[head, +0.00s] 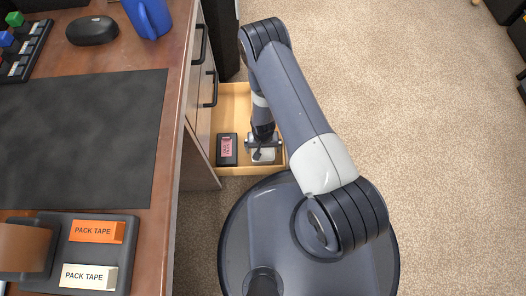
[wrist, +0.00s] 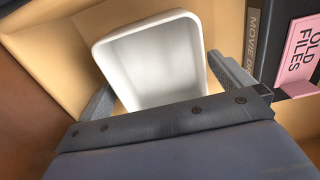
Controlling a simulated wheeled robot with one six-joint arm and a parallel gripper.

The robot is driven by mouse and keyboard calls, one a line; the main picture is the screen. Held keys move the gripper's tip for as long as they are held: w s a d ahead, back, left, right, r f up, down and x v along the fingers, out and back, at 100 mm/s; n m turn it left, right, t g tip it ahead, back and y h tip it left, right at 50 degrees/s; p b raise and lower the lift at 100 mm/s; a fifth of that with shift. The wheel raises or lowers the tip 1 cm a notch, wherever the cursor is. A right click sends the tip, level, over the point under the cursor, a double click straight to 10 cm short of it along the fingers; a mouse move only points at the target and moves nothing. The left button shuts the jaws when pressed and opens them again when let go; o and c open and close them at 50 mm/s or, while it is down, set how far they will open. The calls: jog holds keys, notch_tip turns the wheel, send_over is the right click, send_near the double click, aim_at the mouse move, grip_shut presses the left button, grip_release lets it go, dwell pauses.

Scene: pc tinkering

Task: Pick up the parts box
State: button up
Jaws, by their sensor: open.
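The parts box appears to be the small white open-topped box (wrist: 150,62) in the wrist view. It is empty as far as I can see and sits in the open wooden drawer (head: 232,100). In the head view only part of the white box (head: 263,156) shows under my gripper (head: 264,144). My gripper (wrist: 160,78) is open, with one finger on each side of the box in the wrist view. I cannot tell whether the fingers touch its walls. The near side of the box is hidden by the gripper's body.
A black case (head: 227,150) with a pink label lies in the drawer just left of the box; its label (wrist: 301,48) reads "OLD FILES". The desk (head: 178,110) with drawer handles rises to the left. The carpet (head: 440,120) to the right is clear.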

aim_at(263, 151)
jog(key=shift+r, duration=0.1)
jog(key=c, duration=1)
notch_tip(263, 151, up, 10)
jog(key=p, duration=0.3)
jog(key=shift+w+r+p, duration=0.1)
jog(key=shift+p, duration=0.25)
